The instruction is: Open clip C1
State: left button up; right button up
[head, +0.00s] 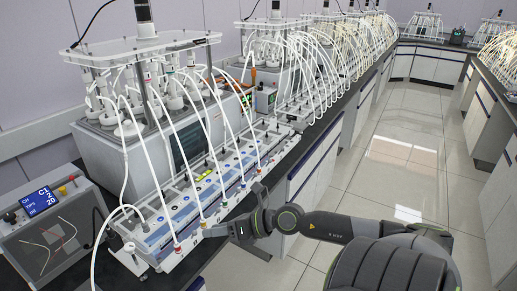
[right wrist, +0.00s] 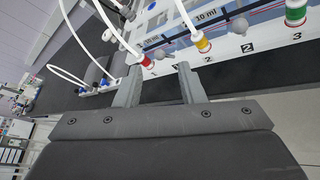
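The front of the white rack (head: 152,262) has a row of tube ends with coloured clips. The red clip (head: 178,248), likely C1, is at the near end of the row; it also shows in the right wrist view (right wrist: 147,62) by the printed 1. My right gripper (head: 212,231) is beside the rack's front edge, fingers pointing at it. In the right wrist view the gripper (right wrist: 159,70) is open and empty. The red clip is just beyond the fingertips, nearer the left finger, and seems apart from them. My left gripper is not in view.
A yellow clip (right wrist: 202,42) and a green one (right wrist: 295,12) sit to the right in the right wrist view. White tubes (head: 160,130) arch from the reactor to the rack. A control box (head: 50,235) with a screen stands at the left. The floor at right is clear.

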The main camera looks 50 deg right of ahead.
jog(key=p+v, duration=1.3)
jog(key=p, duration=0.2)
dwell(0.4)
jog(key=shift+s+d, duration=0.1)
jog(key=shift+s, duration=0.05)
dwell(0.5)
jog(key=s+d+f+m+g+h+b, duration=0.1)
jog(key=s+d+f+m+h+b, duration=0.15)
jog(key=f+m, duration=0.6)
jog(key=s+d+f+m+g+h+b, duration=0.1)
jog(key=s+d+f+m+h+b, duration=0.25)
jog(key=f, duration=0.75)
jog(key=s+d+f+m+h+b, duration=0.1)
jog(key=d+f+m+h, duration=0.15)
jog(key=f+m, duration=0.7)
jog(key=s+a+f+m+g+b, duration=0.2)
jog(key=s+a+f+m+g, duration=0.2)
jog(key=s+a+f+m, duration=0.3)
jog(key=s+a+f+m+g+b, duration=0.2)
jog(key=s+a+f+m+g, duration=0.3)
jog(key=s+a+f, duration=0.6)
notch_tip(320, 180, down, 6)
jog(key=a+m, duration=0.1)
jog(key=a, duration=0.1)
jog(key=shift+s+a+f+m, duration=0.2)
jog(key=shift+a+f+m, duration=0.05)
jog(key=shift+a+m, duration=0.1)
